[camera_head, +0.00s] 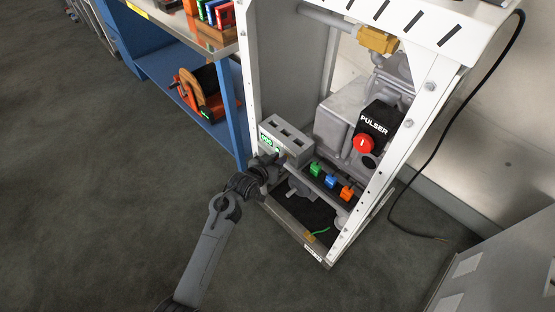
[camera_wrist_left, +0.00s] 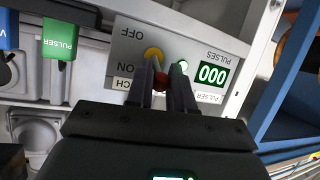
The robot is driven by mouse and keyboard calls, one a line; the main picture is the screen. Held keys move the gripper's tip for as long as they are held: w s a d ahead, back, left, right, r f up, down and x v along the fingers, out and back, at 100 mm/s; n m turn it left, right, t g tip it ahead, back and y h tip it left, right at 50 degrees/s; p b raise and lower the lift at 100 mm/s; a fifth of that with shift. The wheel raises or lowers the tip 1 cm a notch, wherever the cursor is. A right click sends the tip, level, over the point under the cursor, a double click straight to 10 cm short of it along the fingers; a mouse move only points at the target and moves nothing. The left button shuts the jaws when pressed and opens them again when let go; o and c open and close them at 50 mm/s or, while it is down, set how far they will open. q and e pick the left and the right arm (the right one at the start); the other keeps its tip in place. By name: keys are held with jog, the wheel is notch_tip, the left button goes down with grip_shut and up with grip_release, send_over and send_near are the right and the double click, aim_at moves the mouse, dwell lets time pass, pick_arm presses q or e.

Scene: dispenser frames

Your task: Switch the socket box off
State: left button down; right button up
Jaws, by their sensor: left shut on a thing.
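The socket box (camera_head: 287,134) is a grey box with slots on top, mounted at the left front of the white dispenser frame. In the left wrist view its face (camera_wrist_left: 205,39) appears upside down, with OFF and ON labels, a green "000" display (camera_wrist_left: 213,74) and a lit green spot. A yellow round part (camera_wrist_left: 153,54) of the switch lies between the labels. My left gripper (camera_head: 272,163) is at this face, and its fingers (camera_wrist_left: 165,73) are shut on a small orange-red piece, seemingly the switch lever. The fingers partly hide the switch. My right gripper is out of view.
Green (camera_head: 316,168), blue (camera_head: 331,181) and orange (camera_head: 346,193) tags sit on a rail right of the box. A black pulser with a red button (camera_head: 364,144) is behind. A blue shelf (camera_head: 228,136) stands close on the left. The floor in front is clear.

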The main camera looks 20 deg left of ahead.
pick_arm(q)
jog(key=shift+f, duration=0.15)
jog(key=shift+s+a+f+t+h+b, duration=0.15)
jog(key=shift+f+t+h+b, duration=0.4)
jog(key=shift+t+b, duration=0.6)
jog(key=shift+f+n+t+h+b, duration=0.1)
jog(key=shift+f+n+t+b, duration=0.3)
jog(key=shift+t+b, duration=1.15)
jog(key=shift+f+n+t+h+b, duration=0.15)
jog(key=shift+f+n+t+b, duration=0.55)
jog(key=shift+b, duration=1.45)
jog(key=shift+f+t+h+b, duration=0.1)
jog(key=shift+f+t+b, duration=0.15)
jog(key=shift+t+b, duration=1.4)
jog(key=shift+g, duration=0.25)
jog(key=c, duration=1.1)
grip_release()
jog(key=shift+r, duration=0.1)
jog(key=shift+o, duration=0.2)
